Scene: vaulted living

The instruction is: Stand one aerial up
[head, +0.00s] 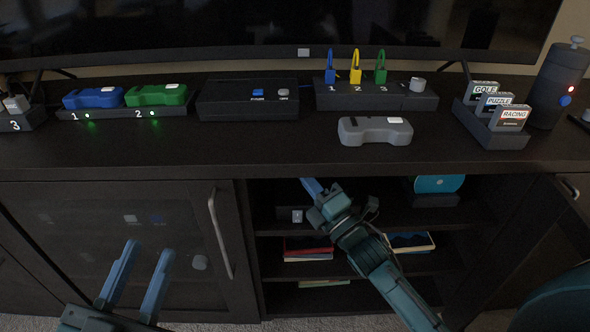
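I cannot clearly make out an aerial in the head view. A small dark box with a pale front label (297,215) sits on the cabinet's upper shelf, partly in shadow; whether it carries aerials cannot be seen. My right gripper (311,186) reaches into the open cabinet bay just above and beside that box. Its blue finger end is partly hidden by the cabinet's top edge, and its opening cannot be judged. My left gripper (150,248) is open and empty, its two blue fingers apart in front of the closed left cabinet door.
The cabinet top (250,150) holds blue (94,98), green (157,95) and grey (375,131) controllers, a cartridge rack (490,133) and a dark cylinder (556,85). The right door (530,240) stands open. Books (308,249) lie on the lower shelf. A blue rounded device (438,184) sits right.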

